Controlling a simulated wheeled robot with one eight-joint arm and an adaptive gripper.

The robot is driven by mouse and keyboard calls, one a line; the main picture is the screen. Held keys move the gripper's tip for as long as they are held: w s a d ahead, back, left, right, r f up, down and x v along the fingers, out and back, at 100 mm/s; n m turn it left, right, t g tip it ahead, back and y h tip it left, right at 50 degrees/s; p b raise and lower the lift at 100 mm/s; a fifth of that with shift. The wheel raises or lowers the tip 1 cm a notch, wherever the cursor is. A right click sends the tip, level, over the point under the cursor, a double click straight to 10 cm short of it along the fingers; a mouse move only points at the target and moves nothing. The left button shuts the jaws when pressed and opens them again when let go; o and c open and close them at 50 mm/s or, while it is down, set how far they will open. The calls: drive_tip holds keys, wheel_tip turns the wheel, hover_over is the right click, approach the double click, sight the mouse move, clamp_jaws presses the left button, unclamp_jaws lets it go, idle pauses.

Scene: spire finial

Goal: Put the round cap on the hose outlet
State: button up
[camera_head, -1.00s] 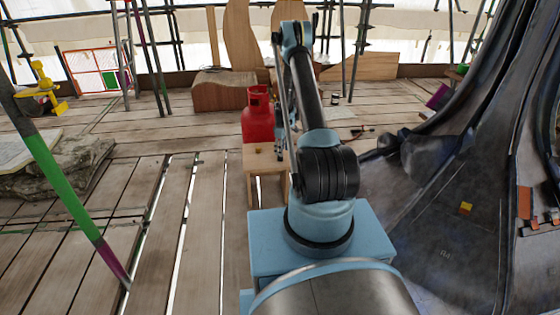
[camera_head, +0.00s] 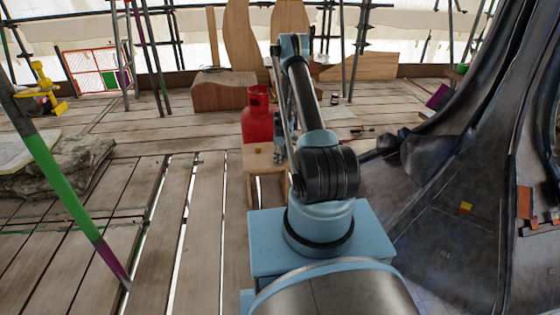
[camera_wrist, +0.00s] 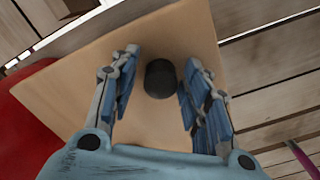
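A dark, round, short cylinder, likely the round cap (camera_wrist: 160,79), sits on the wooden stool top (camera_wrist: 75,60) in the wrist view. My gripper (camera_wrist: 161,58) is open, with one finger on each side of the cap. A gap shows between the cap and the left finger; the right finger is very close, and I cannot tell if it touches. In the head view my gripper (camera_head: 280,155) is low at the stool's right side, partly hidden by my arm. The cap is not clear there. I cannot make out the hose outlet in either view.
A red gas cylinder (camera_head: 257,118) stands behind the stool and fills the wrist view's left edge (camera_wrist: 38,115). A dark curved structure (camera_head: 450,190) is at the right.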

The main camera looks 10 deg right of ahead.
drive_tip(key=c, duration=0.6)
drive_tip(key=shift+o, duration=0.2)
wheel_tip(320, 180, up, 10)
idle(0.5)
drive_tip(key=s+r+m, duration=1)
drive_tip(key=s+r, duration=0.3)
drive_tip(key=s, duration=0.2)
drive_tip(key=shift+s+r+m, duration=0.15)
drive_tip(key=shift+s+m, duration=0.25)
drive_tip(key=shift+w+a, duration=0.15)
